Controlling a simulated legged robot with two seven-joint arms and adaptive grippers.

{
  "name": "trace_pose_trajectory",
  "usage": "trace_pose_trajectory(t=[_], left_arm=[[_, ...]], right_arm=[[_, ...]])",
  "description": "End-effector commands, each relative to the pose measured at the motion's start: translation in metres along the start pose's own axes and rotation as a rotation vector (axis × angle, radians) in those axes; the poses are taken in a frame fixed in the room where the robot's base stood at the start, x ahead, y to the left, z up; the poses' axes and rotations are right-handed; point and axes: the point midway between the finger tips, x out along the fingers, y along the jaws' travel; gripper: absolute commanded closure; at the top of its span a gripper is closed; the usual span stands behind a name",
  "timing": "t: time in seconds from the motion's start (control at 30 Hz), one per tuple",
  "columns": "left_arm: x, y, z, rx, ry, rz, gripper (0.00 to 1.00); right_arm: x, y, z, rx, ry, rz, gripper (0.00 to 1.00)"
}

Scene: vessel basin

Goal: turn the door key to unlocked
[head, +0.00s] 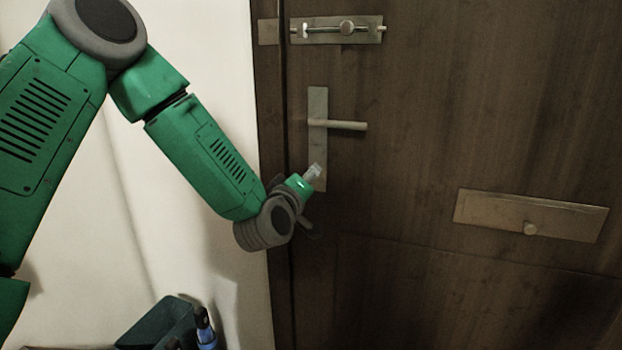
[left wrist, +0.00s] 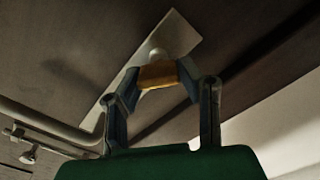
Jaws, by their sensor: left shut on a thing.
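The door key has a yellow-brown bow (left wrist: 158,75) in the left wrist view, between my fingertips at a pale round lock cylinder (left wrist: 157,54). My left gripper (left wrist: 160,82) is shut on the key. In the head view my left gripper (head: 314,172) reaches the lower part of the handle plate (head: 318,100), below the lever handle (head: 345,125). The key itself is hidden by the gripper there. The lock's state cannot be read from these views. My right gripper is not in view.
A slide bolt (head: 347,28) is mounted above the handle on the dark wooden door (head: 440,110). A metal letter plate (head: 570,216) with a knob sits lower right. A dark bin (head: 160,322) with a blue-and-black item (head: 205,328) stands below my arm.

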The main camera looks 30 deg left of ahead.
Motion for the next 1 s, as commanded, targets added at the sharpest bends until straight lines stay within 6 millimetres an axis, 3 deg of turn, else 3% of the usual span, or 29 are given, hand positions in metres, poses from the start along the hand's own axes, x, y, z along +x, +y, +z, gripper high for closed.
trace_pose_trajectory(t=[0.5,1.0], left_arm=[[-0.002,0.001,0.006,-0.453,-0.015,0.003,0.97],[-0.001,0.004,0.006,-0.645,-0.015,0.007,0.97]], right_arm=[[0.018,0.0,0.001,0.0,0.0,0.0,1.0],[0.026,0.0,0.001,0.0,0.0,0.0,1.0]])
